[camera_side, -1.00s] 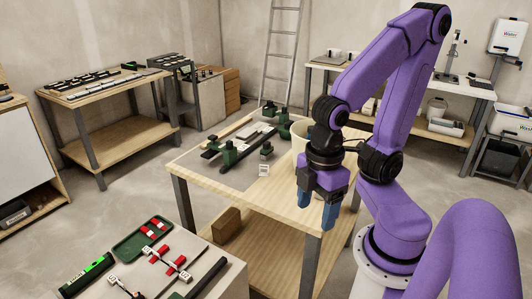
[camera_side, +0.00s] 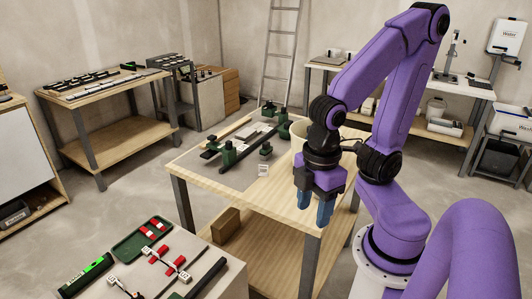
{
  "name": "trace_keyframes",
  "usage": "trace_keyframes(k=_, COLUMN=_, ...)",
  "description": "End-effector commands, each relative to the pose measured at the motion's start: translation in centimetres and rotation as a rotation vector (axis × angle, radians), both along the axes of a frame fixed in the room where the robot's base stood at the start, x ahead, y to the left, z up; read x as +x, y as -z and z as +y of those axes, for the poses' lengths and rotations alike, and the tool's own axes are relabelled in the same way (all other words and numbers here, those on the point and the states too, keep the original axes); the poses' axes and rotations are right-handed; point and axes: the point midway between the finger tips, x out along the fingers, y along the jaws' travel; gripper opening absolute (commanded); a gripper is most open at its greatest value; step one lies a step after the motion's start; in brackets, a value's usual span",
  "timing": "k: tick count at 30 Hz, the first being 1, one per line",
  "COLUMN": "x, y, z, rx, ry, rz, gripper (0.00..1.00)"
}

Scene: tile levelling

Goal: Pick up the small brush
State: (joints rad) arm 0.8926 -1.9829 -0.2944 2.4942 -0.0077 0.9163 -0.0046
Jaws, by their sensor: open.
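I cannot make out a small brush for certain. Slim dark tools, one with a white tag (camera_side: 113,279), lie on the near bench (camera_side: 228,283) at the bottom left, too small to identify. My gripper (camera_side: 312,214) points down with its two blue fingers apart and nothing between them. It appears in front of the right part of the middle wooden table (camera_side: 285,200), well to the right of the near bench.
The middle table carries a dark bar with several green clamps (camera_side: 228,153), a small white card (camera_side: 263,170) and a pale bucket (camera_side: 302,150) partly behind my arm. The near bench holds a green level (camera_side: 87,275) and a green tray (camera_side: 130,247) with red pieces.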

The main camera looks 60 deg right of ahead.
Motion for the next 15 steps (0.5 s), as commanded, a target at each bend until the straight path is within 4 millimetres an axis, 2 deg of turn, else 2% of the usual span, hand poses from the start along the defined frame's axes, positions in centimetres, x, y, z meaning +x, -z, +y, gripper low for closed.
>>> trace_keyframes(k=2, x=1.3, y=0.0, z=0.2, rx=-0.024, ry=-0.003, rz=-0.012, gripper=0.53)
trace_keyframes(k=5, x=4.2, y=0.0, z=0.5, rx=-0.081, ry=-0.016, rz=-0.042, gripper=0.53)
trace_keyframes(k=10, x=11.3, y=0.4, z=0.3, rx=-0.227, ry=-0.051, rz=-0.091, gripper=0.53)
trace_keyframes(k=15, x=18.5, y=1.2, z=-1.3, rx=-0.385, ry=-0.092, rz=-0.111, gripper=0.53)
